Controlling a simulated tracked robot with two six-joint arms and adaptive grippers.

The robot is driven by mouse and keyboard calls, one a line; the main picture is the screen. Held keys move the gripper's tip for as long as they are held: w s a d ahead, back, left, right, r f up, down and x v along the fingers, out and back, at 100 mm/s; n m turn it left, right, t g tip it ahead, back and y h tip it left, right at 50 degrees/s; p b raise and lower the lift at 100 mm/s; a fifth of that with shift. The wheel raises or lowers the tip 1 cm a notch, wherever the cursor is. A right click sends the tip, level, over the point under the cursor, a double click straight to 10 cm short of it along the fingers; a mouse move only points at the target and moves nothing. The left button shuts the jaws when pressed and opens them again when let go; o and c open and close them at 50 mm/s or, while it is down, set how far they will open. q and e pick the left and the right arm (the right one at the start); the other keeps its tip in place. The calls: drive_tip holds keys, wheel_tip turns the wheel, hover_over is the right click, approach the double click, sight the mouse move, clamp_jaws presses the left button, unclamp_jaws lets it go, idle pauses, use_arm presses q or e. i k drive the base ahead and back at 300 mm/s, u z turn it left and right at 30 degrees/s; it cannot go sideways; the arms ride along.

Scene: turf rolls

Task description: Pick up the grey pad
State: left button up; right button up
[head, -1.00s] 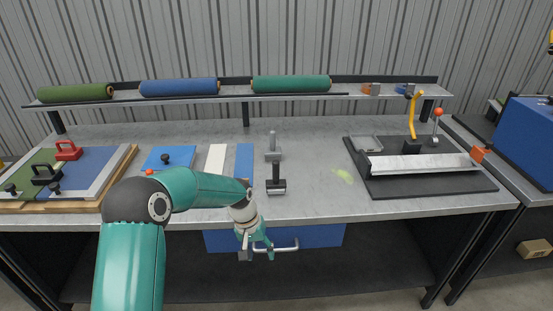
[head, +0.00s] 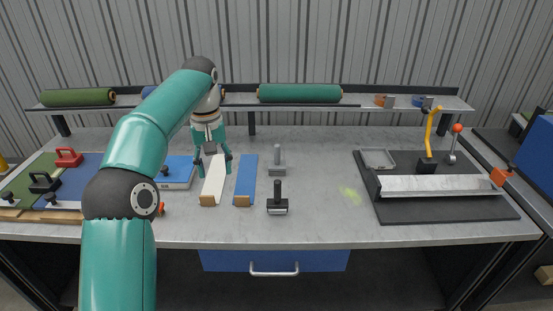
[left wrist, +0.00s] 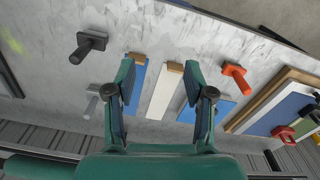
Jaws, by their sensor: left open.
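A flat light-grey square pad (head: 378,158) lies on the dark mat at the right of the bench in the head view. A grey tool with an upright handle and a flat grey base (head: 277,168) stands at mid-bench; it also shows in the left wrist view (left wrist: 93,98). I cannot tell for sure which is the grey pad. My left gripper (head: 213,166) is open and empty above the white strip (head: 213,184), left of the grey tool. Its fingers (left wrist: 160,72) point down at the strips in the left wrist view. My right gripper is not in view.
A blue strip (head: 246,180) lies right of the white one. A black-handled tool (head: 277,203) stands in front of the grey tool. A blue pad with a black knob (head: 177,173) is at left. A metal angle (head: 430,186) and yellow lever are on the mat (head: 440,210).

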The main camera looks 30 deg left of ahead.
sight(276, 167)
drive_tip(key=i, duration=1.2)
drive_tip(key=z, duration=0.1)
